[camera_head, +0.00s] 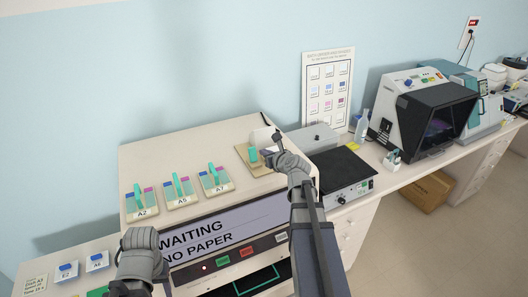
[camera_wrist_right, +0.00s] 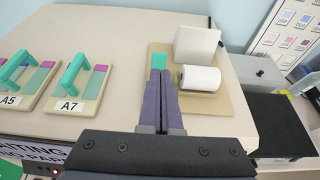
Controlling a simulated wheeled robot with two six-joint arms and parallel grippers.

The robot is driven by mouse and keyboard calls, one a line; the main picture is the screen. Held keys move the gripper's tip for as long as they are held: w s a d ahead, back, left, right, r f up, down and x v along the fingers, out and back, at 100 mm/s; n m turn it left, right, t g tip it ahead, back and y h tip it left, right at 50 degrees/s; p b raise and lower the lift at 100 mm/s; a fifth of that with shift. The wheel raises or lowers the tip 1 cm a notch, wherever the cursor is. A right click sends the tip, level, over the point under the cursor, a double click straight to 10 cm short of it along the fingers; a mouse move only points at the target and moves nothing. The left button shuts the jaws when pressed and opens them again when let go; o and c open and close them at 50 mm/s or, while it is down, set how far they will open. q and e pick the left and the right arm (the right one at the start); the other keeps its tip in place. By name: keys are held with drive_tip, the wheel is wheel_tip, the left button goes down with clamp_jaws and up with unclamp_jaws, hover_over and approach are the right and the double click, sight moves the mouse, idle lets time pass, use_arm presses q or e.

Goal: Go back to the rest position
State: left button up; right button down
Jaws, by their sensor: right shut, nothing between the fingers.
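My right gripper (camera_head: 266,155) is over the back right of the cream machine top, and its arm comes in from the lower right. In the right wrist view its two dark fingers (camera_wrist_right: 161,76) lie together, shut and empty. Just beyond the fingertips is a teal block (camera_wrist_right: 159,60) on a tan board (camera_wrist_right: 224,92); I cannot tell whether they touch it. A white paper roll (camera_wrist_right: 199,79) lies just right of the fingers. My left arm shows only as a grey wrist part at the lower left of the head view; its fingers are not seen.
Teal-handled slide holders A2 (camera_head: 142,211), A5 (camera_head: 181,201) and A7 (camera_head: 216,187) stand along the machine top (camera_head: 160,150). A white block (camera_wrist_right: 195,45) stands behind the roll. A black-topped device (camera_head: 340,167) is to the right. Open air lies before the machine.

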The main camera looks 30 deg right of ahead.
drive_tip(key=s+a+f+n+g+y, duration=0.2)
drive_tip(key=s+a+f+n+g, duration=0.15)
drive_tip(key=a+n, duration=0.6)
drive_tip(key=s+a+f+n+g+y, duration=0.1)
drive_tip(key=s+a+f+n+g, duration=0.3)
drive_tip(key=a+n, duration=0.5)
drive_tip(key=s+a+f+n+g+h, duration=0.1)
drive_tip(key=s+a+f+n+g, duration=0.15)
drive_tip(key=s+n, duration=0.5)
drive_tip(key=s+a+f+n+g+h, duration=0.1)
drive_tip(key=s+a+f+n+g, duration=0.2)
drive_tip(key=n, duration=0.7)
drive_tip(key=s+a+f+n+b, duration=0.2)
drive_tip(key=a+f+b, duration=0.3)
drive_tip(key=f+b, duration=0.5)
drive_tip(key=s+a+f+n+h+b, duration=0.1)
drive_tip(key=s+a+f+b, duration=0.3)
drive_tip(key=f+b, duration=0.7)
drive_tip(key=shift+s+a+f+n+g, duration=0.15)
drive_tip(key=shift+s+a+n+g, duration=0.2)
drive_tip(key=shift+a+n, duration=0.35)
